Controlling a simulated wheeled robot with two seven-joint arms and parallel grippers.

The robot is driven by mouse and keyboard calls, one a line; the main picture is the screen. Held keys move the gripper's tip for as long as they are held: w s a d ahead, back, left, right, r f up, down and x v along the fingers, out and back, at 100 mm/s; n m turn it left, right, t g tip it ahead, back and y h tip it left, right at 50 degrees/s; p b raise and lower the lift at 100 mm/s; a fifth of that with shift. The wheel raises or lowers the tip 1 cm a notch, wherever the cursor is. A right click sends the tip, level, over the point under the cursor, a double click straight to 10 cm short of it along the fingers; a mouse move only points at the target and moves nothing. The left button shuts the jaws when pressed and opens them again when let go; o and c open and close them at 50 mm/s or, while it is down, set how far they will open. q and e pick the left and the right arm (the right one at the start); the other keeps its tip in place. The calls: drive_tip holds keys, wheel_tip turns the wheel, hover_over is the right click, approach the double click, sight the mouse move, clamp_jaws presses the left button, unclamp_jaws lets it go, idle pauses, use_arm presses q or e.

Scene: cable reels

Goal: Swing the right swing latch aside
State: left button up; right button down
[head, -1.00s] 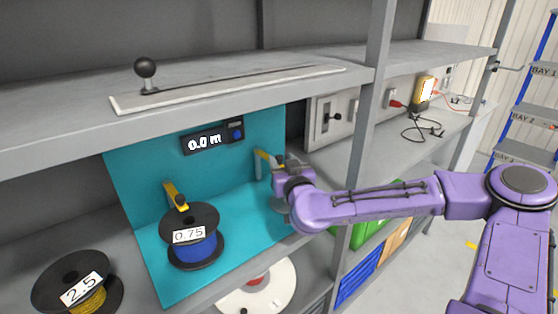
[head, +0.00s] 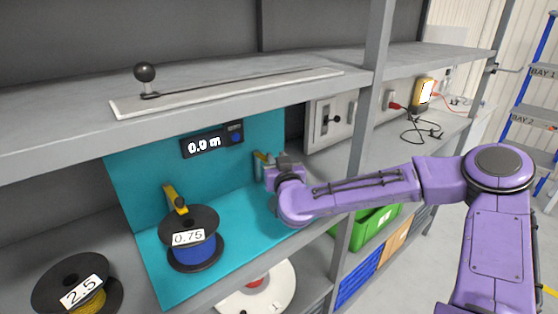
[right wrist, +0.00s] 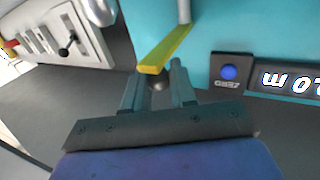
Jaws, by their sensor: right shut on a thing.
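The right swing latch (head: 260,158) is a yellow bar on the teal backboard, mostly hidden behind my right gripper (head: 272,170) in the head view. In the right wrist view the yellow bar (right wrist: 166,49) runs from a pale post on the board toward my right gripper (right wrist: 158,84). A dark knob (right wrist: 158,83) under the bar's near end is between the two fingers, which are shut on it. My left gripper is in neither view now.
A blue reel marked 0.75 (head: 190,245) stands on the teal base below another yellow latch (head: 172,197). A length display (head: 212,140) is on the board. The shelf edge (head: 200,123) is above; a shelf upright (head: 368,130) is right of the gripper.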

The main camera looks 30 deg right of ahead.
drive_tip(key=shift+w+a+r+m+g+h, duration=0.15)
drive_tip(key=shift+a+m+g+h, duration=0.75)
drive_tip(key=shift+h, duration=0.45)
drive_tip(key=shift+w+a+f+m+g+h, duration=0.1)
drive_tip(key=shift+a+m+g+h, duration=0.6)
drive_tip(key=shift+a+m+h, duration=0.5)
drive_tip(key=shift+d, duration=0.25)
drive_tip(key=c, duration=1.1)
unclamp_jaws()
drive_tip(key=shift+a, duration=0.1)
drive_tip(key=shift+o, duration=0.2)
drive_tip(key=b+v, duration=0.2)
drive_tip(key=v, duration=0.8)
drive_tip(key=shift+a, duration=0.2)
